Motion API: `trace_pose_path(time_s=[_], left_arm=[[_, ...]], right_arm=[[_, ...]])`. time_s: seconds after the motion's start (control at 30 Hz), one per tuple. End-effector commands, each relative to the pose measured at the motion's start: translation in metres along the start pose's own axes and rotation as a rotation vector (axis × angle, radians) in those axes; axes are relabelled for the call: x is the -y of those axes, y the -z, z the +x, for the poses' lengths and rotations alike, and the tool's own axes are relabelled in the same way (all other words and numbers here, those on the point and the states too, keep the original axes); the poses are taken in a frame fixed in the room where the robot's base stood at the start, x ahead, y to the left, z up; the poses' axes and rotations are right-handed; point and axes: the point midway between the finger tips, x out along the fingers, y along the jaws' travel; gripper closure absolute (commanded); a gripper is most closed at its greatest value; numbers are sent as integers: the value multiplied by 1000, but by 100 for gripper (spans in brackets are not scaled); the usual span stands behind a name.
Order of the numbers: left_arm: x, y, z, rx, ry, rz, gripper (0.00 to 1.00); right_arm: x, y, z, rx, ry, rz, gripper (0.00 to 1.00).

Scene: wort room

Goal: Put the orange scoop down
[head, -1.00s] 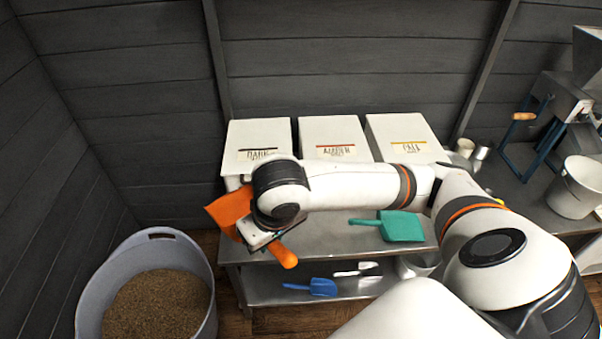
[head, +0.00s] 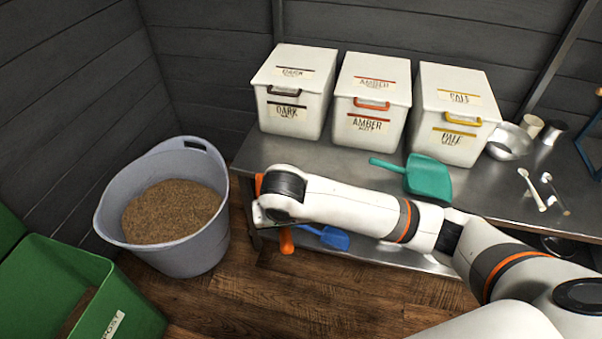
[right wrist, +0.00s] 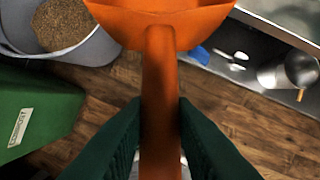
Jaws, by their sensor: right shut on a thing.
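The orange scoop (right wrist: 160,100) is in my right gripper (right wrist: 160,125), whose two dark green fingers are shut on its handle in the right wrist view. The scoop's bowl lies beyond the fingers at the top of that view, cut off by the frame edge. In the head view my right arm hides most of the scoop; its handle end (head: 286,241) shows below the wrist, at the left end of the steel table (head: 345,165). The scoop is held in the air, clear of the floor. My left gripper is not in view.
White bins marked dark (head: 290,118), amber (head: 368,125) and pale (head: 455,137) stand on the table. A teal scoop (head: 428,177) lies before them; a blue scoop (head: 333,238) is on the lower shelf. A grey tub (head: 120,221) of grain and a green bin (head: 130,318) stand left.

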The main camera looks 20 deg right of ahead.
Motion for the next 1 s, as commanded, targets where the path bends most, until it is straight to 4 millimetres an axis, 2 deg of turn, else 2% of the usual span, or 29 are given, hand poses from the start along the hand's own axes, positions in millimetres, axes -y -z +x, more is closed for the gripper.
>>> trace_pose_path(time_s=[0.4,0.7,0.77,0.83,1.0], left_arm=[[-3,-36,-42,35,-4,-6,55],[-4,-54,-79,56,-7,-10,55],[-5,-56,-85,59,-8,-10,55],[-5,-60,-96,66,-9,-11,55],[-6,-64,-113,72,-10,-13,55]], right_arm=[[44,-99,30,5,3,8,100],[69,-159,48,5,1,6,100],[73,-168,51,4,0,5,100],[72,-160,65,-1,1,0,100],[72,-155,80,2,-1,0,100]])
